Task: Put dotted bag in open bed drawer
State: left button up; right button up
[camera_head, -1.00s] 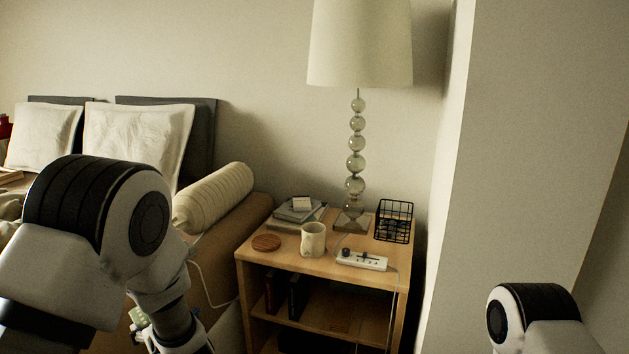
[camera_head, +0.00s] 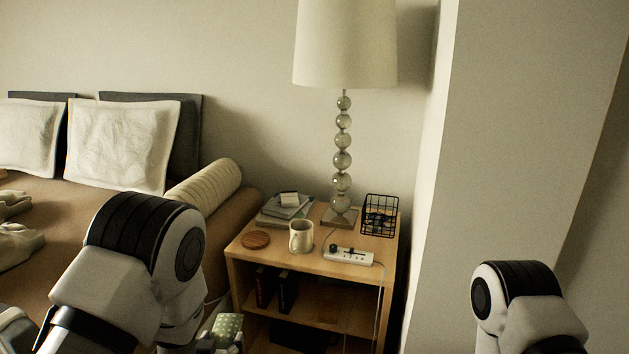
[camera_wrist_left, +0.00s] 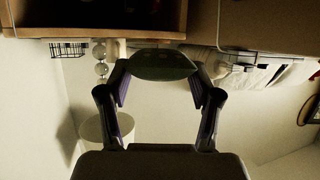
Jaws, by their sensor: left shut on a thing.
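The dotted bag (camera_head: 229,327) is green with pale dots. It shows at the bottom of the head view, in front of the nightstand's left side. My left gripper (camera_wrist_left: 160,74) is shut on it, with one finger at each end of the bag in the left wrist view, where the bag (camera_wrist_left: 163,65) looks dark green. In the head view the gripper is mostly cut off by the lower edge and hidden by my left arm. No open bed drawer can be made out clearly. My right gripper is out of view; only part of my right arm shows.
The wooden nightstand (camera_head: 236,279) holds a mug (camera_head: 301,236), a power strip (camera_head: 348,256), a wire basket (camera_head: 380,214), books and a tall lamp (camera_head: 345,45). The bed (camera_head: 80,209) with pillows is at left. A wall corner stands at right.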

pick_arm(q)
notch_tip(320, 180, up, 22)
jog(key=p, duration=2)
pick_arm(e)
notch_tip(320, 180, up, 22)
pick_arm(q)
jog(key=s+a+f+n+g+y+b, duration=0.1)
jog(key=a+f+n+g+y+b, duration=0.1)
jog(key=a+n+y+b, duration=0.35)
jog(key=s+a+f+n+g+y+b, duration=0.1)
jog(key=a+f+n+y+b, duration=0.15)
jog(key=a, duration=0.55)
jog(key=s+a+f+n+g+y+b, duration=0.1)
jog(key=a+f+n+g+y+b, duration=0.1)
jog(key=f+b, duration=0.4)
jog(key=s+a+f+n+g+y+b, duration=0.1)
jog(key=f+b, duration=0.5)
jog(key=b, duration=0.6)
jog(key=a+n+g+y, duration=0.1)
jog(key=a+n+g, duration=0.1)
jog(key=n+g, duration=0.1)
jog(key=shift+s+a+y+b, duration=0.2)
jog(key=shift+s+y+b, duration=0.15)
jog(key=shift+y, duration=0.05)
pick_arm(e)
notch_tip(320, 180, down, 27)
